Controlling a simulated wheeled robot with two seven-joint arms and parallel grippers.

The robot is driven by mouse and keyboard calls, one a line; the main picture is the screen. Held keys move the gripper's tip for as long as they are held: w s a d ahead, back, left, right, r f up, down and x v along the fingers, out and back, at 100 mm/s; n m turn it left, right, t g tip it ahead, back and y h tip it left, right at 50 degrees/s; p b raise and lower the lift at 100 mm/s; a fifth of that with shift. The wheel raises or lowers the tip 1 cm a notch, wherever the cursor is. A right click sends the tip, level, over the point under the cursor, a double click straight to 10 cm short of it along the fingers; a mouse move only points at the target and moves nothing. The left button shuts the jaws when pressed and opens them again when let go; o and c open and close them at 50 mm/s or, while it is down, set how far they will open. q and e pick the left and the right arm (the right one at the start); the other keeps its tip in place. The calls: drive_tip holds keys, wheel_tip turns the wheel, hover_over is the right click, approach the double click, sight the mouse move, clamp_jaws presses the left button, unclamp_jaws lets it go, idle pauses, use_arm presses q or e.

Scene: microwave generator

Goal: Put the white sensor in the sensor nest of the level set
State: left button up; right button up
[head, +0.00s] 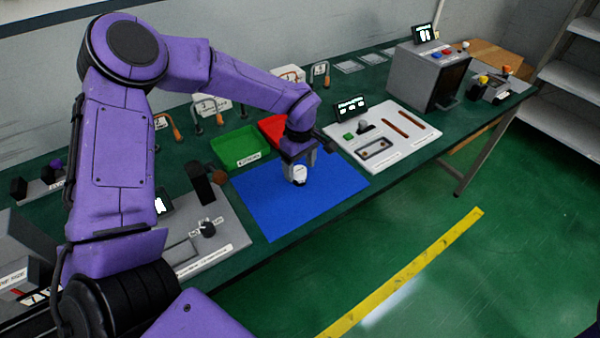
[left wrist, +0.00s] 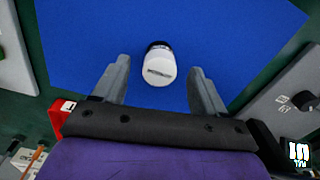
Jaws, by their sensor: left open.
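The white sensor (head: 299,174), a small white cap on a dark body, stands on the blue mat (head: 265,215). It also shows in the left wrist view (left wrist: 161,68), between my finger tips. My left gripper (head: 297,158) is open and points down just above the sensor; any contact cannot be told. A pale station panel (head: 405,150) to the right has a small display, two reddish slots and a framed recess (head: 377,149). A grey station (head: 215,240) lies left of the mat. Which one is the level set, and its sensor nest, I cannot tell. My right gripper is not in view.
A green tray (head: 227,158) and a red tray (head: 268,122) sit behind the mat, close to my left arm. A grey box machine (head: 415,75) stands further right. The bench's front edge runs just in front of the mat. The mat is otherwise clear.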

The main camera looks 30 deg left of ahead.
use_arm(q)
drive_tip(key=shift+w+d+f, duration=0.1)
drive_tip(key=shift+f, duration=1.15)
drive_tip(key=shift+s+r, duration=0.1)
drive_tip(key=shift+s, duration=0.1)
drive_tip(key=shift+c, duration=1)
drive_tip(key=shift+w, duration=0.1)
drive_tip(key=c, duration=1.1)
